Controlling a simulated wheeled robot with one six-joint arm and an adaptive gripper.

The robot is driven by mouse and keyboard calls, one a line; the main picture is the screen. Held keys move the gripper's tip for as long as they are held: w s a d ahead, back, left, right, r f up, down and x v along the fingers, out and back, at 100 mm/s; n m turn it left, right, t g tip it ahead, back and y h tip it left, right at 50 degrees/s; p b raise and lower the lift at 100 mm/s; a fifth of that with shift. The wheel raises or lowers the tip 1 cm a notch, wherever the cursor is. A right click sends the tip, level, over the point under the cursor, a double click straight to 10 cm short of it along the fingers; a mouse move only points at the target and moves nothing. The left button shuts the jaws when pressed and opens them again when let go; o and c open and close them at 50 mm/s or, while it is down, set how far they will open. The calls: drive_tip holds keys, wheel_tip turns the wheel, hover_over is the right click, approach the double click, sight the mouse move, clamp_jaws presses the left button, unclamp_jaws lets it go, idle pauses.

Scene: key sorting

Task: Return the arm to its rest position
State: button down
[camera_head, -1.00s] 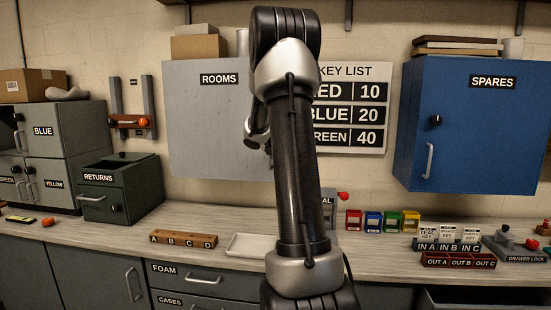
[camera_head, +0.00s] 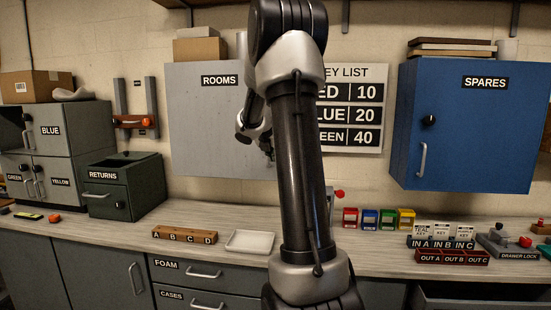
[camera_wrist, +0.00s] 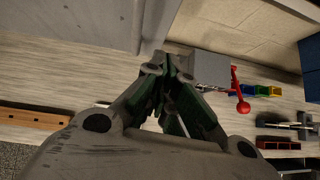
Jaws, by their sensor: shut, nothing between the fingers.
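My arm stands upright in the middle of the head view, folded over at the top. Its wrist hangs behind the upper link, in front of the grey ROOMS cabinet (camera_head: 212,120). My gripper is mostly hidden behind my arm there. In the wrist view my gripper (camera_wrist: 168,72) has its dark green fingers drawn together at the tips, shut and empty. It is above the wooden counter (camera_wrist: 60,85), apart from the objects on it.
The head view shows a white tray (camera_head: 250,242), a wooden A-B-C-D rack (camera_head: 184,235) and a RETURNS box (camera_head: 124,186) on the counter. Small coloured bins (camera_head: 388,219) stand right of my arm. A red-knobbed lever (camera_wrist: 240,95) lies right of my gripper in the wrist view.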

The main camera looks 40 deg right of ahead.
drive_tip(key=v, duration=0.6)
drive_tip(key=shift+s+a+r, duration=0.15)
drive_tip(key=shift+s+r, duration=0.1)
drive_tip(key=shift+s, duration=0.05)
drive_tip(key=s+a+f+m+g+y, duration=0.1)
drive_tip(key=s+a+f+m+g, duration=0.2)
drive_tip(key=s+m, duration=0.4)
drive_tip(key=s+a+f+m+y, duration=0.1)
drive_tip(key=s+a+f+m, duration=0.3)
drive_tip(key=m, duration=0.5)
drive_tip(key=s+a+m+t+y, duration=0.1)
drive_tip(key=s+a+m, duration=0.3)
drive_tip(key=s+a, duration=0.4)
drive_tip(key=s+a+m+t+y, duration=0.1)
drive_tip(key=s+a+m+y, duration=0.3)
drive_tip(key=s+a, duration=0.5)
drive_tip(key=shift+s+a+f+m+y, duration=0.2)
drive_tip(key=shift+a+m+y, duration=0.1)
drive_tip(key=shift+a, duration=2.3)
